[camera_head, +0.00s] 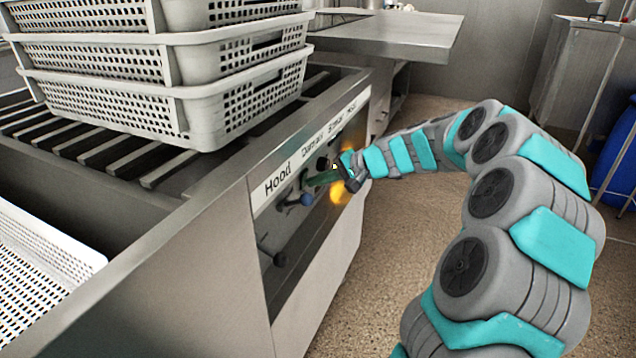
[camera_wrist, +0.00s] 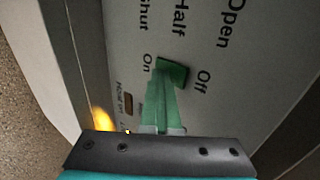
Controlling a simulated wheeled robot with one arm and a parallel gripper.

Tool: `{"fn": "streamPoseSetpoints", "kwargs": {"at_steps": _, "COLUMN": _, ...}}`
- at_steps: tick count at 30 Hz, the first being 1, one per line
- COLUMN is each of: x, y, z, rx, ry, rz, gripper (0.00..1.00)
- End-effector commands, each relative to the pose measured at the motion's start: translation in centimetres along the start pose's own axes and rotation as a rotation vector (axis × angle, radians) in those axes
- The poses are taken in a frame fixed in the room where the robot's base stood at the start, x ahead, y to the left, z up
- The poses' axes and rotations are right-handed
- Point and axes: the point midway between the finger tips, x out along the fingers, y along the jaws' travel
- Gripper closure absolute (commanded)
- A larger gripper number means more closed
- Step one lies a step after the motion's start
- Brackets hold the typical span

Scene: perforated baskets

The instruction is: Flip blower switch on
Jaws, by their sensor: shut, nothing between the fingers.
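The control panel (camera_head: 300,235) on the side of the steel counter carries the labels Hood, Damper, Blower and a last one too small to read surely. My gripper (camera_head: 310,181) reaches it from the right, its green fingers shut and empty in front of the controls. In the wrist view the closed fingertips (camera_wrist: 172,73) lie over the panel face (camera_wrist: 215,60), between the printed words On and Off. I cannot tell whether they touch it.
A blue knob (camera_head: 306,199) and a dark lever (camera_head: 279,257) stick out of the panel. An orange light (camera_head: 340,191) glows near my gripper. Stacked perforated baskets (camera_head: 150,105) stand on the slatted counter above. The floor (camera_head: 400,250) right of the panel is clear.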

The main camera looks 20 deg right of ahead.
Motion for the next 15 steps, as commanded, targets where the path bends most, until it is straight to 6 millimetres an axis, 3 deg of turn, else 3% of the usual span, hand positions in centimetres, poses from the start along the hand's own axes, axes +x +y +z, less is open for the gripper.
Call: {"fn": "streamPoseSetpoints", "kwargs": {"at_steps": 15, "x": -0.8, "y": -1.6, "z": 0.1, "rx": 0.001, "ry": -0.001, "rz": -0.004, "gripper": 1.00}}
